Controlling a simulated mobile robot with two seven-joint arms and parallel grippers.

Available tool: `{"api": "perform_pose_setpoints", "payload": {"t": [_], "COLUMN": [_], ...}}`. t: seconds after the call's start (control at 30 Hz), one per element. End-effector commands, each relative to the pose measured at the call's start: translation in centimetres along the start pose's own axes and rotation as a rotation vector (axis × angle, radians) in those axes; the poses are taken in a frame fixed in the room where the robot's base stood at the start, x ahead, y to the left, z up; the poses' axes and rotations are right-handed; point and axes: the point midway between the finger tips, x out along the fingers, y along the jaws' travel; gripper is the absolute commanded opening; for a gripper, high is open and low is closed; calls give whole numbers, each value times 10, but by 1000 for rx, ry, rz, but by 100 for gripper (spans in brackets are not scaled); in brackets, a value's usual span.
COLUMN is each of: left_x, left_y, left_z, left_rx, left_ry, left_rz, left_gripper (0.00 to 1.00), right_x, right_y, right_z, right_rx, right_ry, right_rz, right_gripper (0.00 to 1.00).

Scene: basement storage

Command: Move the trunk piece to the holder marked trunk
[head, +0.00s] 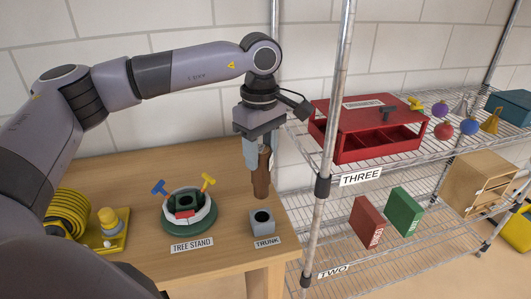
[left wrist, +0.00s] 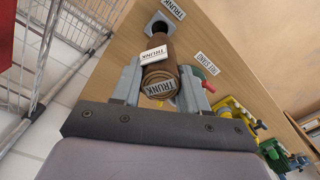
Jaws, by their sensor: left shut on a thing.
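The trunk piece (head: 262,178) is a brown cylinder, held upright by my left gripper (head: 256,152) above the table. In the left wrist view the trunk piece (left wrist: 183,49) sits between the two grey fingers (left wrist: 160,84), with white TRUNK labels on its side and end. The holder marked trunk (head: 262,221) is a grey block with a dark round hole, near the table's right edge. The trunk piece's lower end appears just above the holder, apart from it. The holder also shows in the left wrist view (left wrist: 153,26), beyond the piece. My right gripper is not in view.
A green and white tree stand (head: 190,228) with blue and yellow keys stands left of the holder. A yellow coil (head: 68,214) and yellow base (head: 112,240) are farther left. A shelf post (head: 328,150) rises close right of the holder. A red box (head: 375,150) sits on the wire shelf.

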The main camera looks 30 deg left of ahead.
Motion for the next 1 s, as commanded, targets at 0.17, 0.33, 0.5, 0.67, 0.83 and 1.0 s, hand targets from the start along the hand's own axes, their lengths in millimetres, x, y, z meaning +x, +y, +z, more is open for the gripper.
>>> {"api": "perform_pose_setpoints", "payload": {"t": [0.17,0.33,0.5,0.67,0.83,1.0], "left_x": [-1,-1,-1,1,14,30], "left_y": [0,0,0,0,0,0], "left_z": [-2,-2,-2,-1,-1,-1], "left_rx": [-10,-10,-10,-9,-9,-9], "left_ry": [-1,0,-1,0,-1,-1], "left_rz": [1,1,1,1,0,0], "left_gripper": [7,7,7,7,7,7], "right_x": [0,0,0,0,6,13], "right_y": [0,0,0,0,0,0], "right_z": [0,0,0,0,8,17], "right_rx": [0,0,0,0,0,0], "right_ry": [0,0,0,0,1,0], "right_rz": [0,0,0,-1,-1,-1], "right_gripper": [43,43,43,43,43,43]}}
